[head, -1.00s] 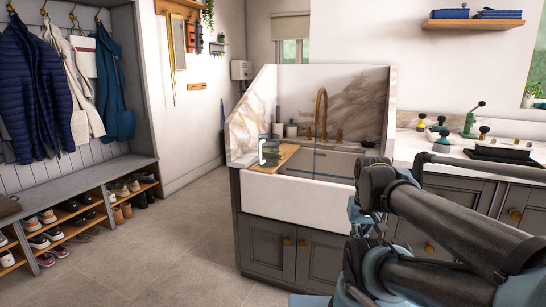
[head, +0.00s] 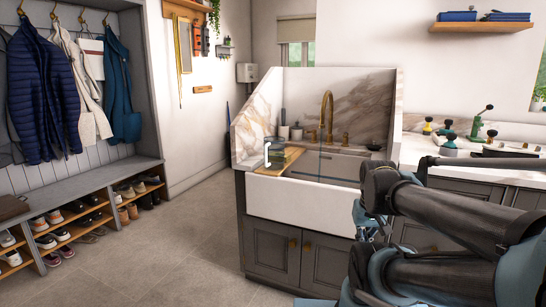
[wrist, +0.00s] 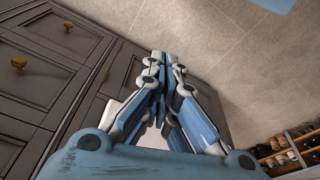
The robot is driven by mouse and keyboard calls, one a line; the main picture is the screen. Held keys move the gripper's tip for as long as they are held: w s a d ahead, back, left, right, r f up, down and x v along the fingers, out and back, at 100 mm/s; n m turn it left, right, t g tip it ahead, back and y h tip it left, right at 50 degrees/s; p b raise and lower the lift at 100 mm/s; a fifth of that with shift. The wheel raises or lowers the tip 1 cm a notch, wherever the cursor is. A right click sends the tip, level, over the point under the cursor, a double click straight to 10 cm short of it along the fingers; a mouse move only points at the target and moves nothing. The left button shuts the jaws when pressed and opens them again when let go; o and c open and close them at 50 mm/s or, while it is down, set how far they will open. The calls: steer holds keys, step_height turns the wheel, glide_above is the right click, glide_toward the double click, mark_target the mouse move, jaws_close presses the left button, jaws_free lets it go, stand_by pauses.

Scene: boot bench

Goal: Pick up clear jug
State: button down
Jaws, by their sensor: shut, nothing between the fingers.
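The clear jug (head: 276,153) appears as a small see-through vessel with a pale handle on its left side. It stands at the left end of the sink, by the wooden board (head: 292,157). It is small in the head view, and its outline is hard to make out. My gripper (wrist: 164,60) is shut and empty in the wrist view, pointing down past the cabinet fronts towards the floor. In the head view my arm links at the right largely hide it. It is low in front of the sink cabinet, well apart from the jug, which the wrist view does not show.
The white sink (head: 300,197) has a marble splashback and a brass tap (head: 327,115). Green and yellow-topped items stand on the right counter (head: 470,160). A boot bench (head: 95,185) with shoes and hanging coats lines the left wall. The tiled floor (head: 180,250) between is clear.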

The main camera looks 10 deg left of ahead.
steer(key=c, duration=2.2)
jaws_free()
steer(key=o, duration=0.4)
steer(key=shift+s+a+r, duration=0.1)
steer(key=shift+s+r, duration=0.15)
steer(key=shift+s, duration=0.05)
steer(key=o, duration=1.6)
steer(key=w+a+r+m+y, duration=0.2)
steer(key=w+a, duration=0.2)
steer(key=w, duration=0.1)
steer(key=shift+w+a+r+m+t, duration=0.15)
steer(key=shift+w+a+m+t, duration=0.05)
steer(key=shift+a+m+t, duration=0.2)
steer(key=m+t+y, duration=0.8)
steer(key=m+y, duration=0.4)
steer(key=m, duration=1.1)
glide_toward(282, 149)
steer(key=x, duration=0.9)
steer(key=shift+w+a, duration=0.1)
steer(key=shift+f+x, duration=0.2)
steer(key=shift+x, duration=1.1)
steer(key=shift+f+x, duration=0.2)
steer(key=shift+x, duration=1.1)
